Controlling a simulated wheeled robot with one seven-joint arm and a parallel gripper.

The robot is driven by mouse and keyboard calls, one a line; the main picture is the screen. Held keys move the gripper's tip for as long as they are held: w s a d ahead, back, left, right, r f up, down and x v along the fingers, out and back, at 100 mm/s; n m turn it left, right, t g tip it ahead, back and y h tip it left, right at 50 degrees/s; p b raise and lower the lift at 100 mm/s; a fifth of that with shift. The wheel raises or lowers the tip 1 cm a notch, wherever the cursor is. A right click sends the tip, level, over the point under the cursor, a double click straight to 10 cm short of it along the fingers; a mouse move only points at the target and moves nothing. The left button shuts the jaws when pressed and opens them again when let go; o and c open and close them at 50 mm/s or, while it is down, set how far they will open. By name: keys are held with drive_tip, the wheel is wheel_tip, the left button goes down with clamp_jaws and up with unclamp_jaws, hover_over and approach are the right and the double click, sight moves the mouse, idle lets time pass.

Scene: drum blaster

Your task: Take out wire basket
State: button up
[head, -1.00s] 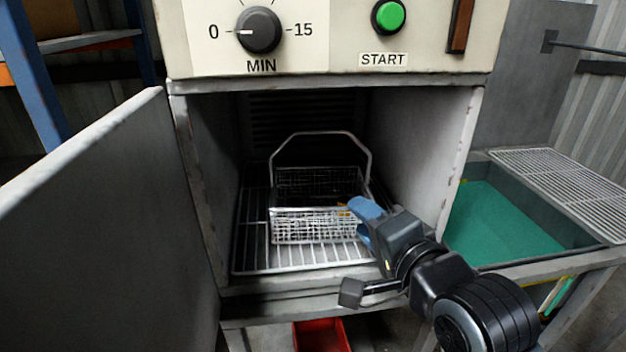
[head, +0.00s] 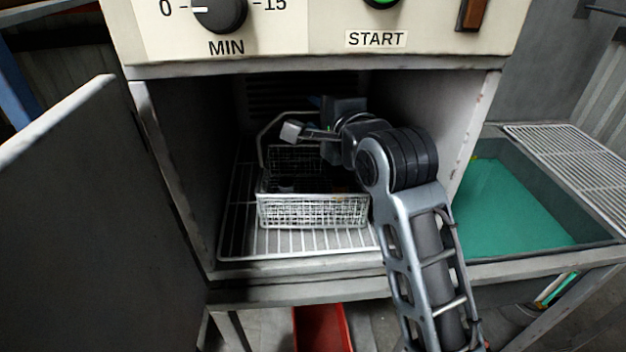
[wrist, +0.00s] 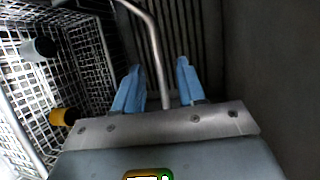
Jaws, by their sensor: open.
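The wire basket (head: 312,211) stands on a wire rack inside the open cabinet, with its handle upright. In the wrist view the basket (wrist: 84,52) is at the left, with a yellow-and-black part (wrist: 64,117) and a grey cylindrical part (wrist: 40,48) in it. My gripper (wrist: 158,78) is open, its blue fingers pointing at the cabinet's back. The basket's handle (wrist: 152,40) comes down between the two fingers in that view; I cannot tell whether they touch it. In the head view my wrist is over the basket's right rear and hides most of the fingers.
The cabinet door (head: 85,210) stands open at the left. The cabinet's right wall (head: 460,130) is close to my arm. A bin with a green bottom (head: 510,210) and a drain rack (head: 575,170) are to the right. A red container (head: 322,328) is below.

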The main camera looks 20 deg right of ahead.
drive_tip(key=shift+w+f, duration=0.1)
drive_tip(key=shift+w, duration=0.55)
drive_tip(key=shift+c, duration=0.4)
clamp_jaws()
drive_tip(key=shift+f, duration=0.1)
idle(0.4)
